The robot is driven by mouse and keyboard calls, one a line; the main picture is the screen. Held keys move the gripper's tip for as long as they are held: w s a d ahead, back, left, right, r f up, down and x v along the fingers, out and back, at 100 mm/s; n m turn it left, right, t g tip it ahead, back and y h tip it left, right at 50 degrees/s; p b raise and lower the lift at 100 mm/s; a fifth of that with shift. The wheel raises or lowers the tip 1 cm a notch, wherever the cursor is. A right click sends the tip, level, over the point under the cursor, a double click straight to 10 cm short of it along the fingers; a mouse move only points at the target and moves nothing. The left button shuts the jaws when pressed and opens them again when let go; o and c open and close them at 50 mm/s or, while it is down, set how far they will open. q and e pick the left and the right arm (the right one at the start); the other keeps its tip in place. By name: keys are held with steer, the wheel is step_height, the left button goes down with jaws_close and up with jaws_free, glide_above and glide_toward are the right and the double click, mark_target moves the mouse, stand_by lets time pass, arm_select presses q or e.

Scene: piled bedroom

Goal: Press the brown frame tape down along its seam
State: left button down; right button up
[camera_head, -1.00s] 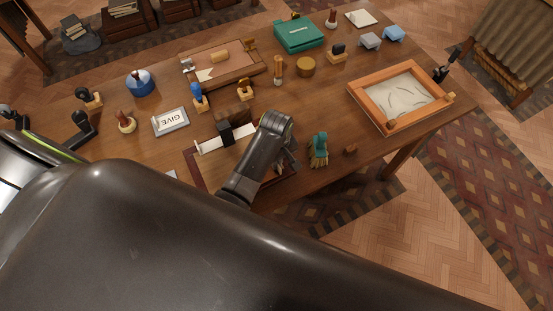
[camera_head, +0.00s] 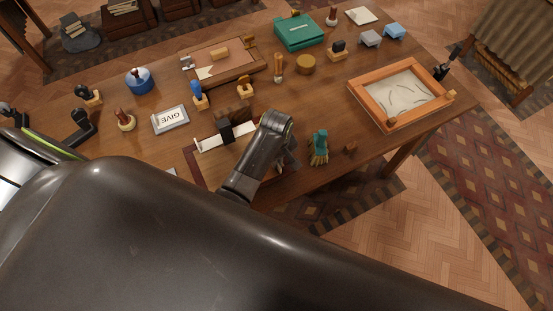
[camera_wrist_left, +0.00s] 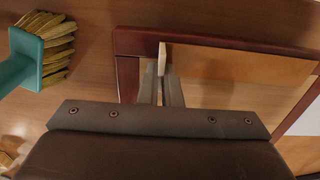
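A dark red-brown frame with a tan panel (camera_wrist_left: 240,68) lies flat on the table in the left wrist view. Its far border (camera_wrist_left: 215,40) runs across the top; I cannot tell the brown tape and seam apart from this border. My left gripper (camera_head: 287,157) is at the right part of this frame in the head view, which its arm largely hides. In the left wrist view its fingers (camera_wrist_left: 162,75) are together, tips near the far border; contact is unclear. A small pale piece shows at the tips, perhaps a fingertip face.
A teal-handled brush (camera_head: 319,147) lies beside the gripper, and in the left wrist view (camera_wrist_left: 42,55). A dark block (camera_head: 225,131) stands by a white strip. Stamps, a GIVE sign (camera_head: 171,119), a teal box (camera_head: 299,33) and an orange-framed tray (camera_head: 362,88) crowd the table.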

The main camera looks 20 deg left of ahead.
stand_by(0.4)
arm_select(q)
steer(key=c, duration=1.5)
jaws_free()
steer(key=shift+c, duration=0.2)
